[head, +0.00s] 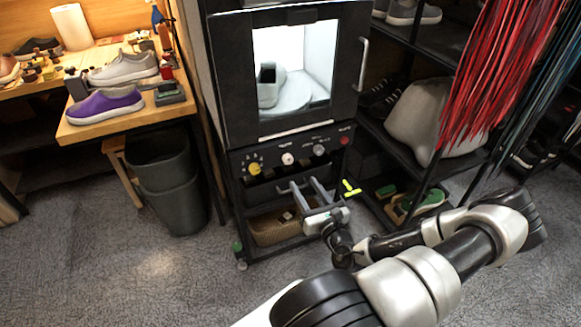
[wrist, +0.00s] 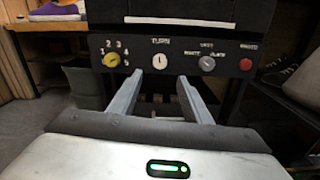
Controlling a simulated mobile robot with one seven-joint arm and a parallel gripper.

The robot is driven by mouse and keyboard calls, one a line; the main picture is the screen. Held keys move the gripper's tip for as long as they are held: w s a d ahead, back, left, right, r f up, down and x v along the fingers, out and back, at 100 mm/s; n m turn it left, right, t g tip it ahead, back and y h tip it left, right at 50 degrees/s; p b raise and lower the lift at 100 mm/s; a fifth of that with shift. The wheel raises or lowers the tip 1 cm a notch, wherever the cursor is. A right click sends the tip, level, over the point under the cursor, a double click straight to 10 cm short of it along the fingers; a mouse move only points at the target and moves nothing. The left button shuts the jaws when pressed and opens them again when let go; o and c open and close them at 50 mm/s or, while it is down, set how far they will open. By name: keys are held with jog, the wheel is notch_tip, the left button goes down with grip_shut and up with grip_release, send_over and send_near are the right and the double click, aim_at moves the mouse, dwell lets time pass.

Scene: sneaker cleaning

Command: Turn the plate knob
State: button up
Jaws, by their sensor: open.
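A black cabinet has a control panel below its window, with a white knob (head: 287,159) in the middle, a yellow knob (head: 254,168) at left and a grey knob (head: 319,150) at right. A round plate (head: 294,98) inside the lit cabinet carries a grey sneaker (head: 269,86). My gripper (head: 303,184) is open and empty, just below and in front of the panel. In the wrist view its fingers (wrist: 158,85) straddle the white knob's line, apart from it.
A red button (wrist: 246,64) sits at the panel's right end. The cabinet door handle (head: 362,64) sticks out at upper right. A basket (head: 272,229) stands on the shelf below. A dark bin (head: 170,185) and a shoe workbench (head: 125,121) are at left.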

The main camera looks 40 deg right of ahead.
aim_at(289, 161)
jog(key=b+x, duration=0.2)
jog(key=x, duration=0.9)
jog(key=shift+w, duration=0.1)
jog(key=c, duration=1)
jog(key=shift+a+r, duration=0.1)
jog(key=shift+c, duration=0.2)
jog(key=shift+r+p, duration=0.1)
jog(key=shift+p, duration=0.2)
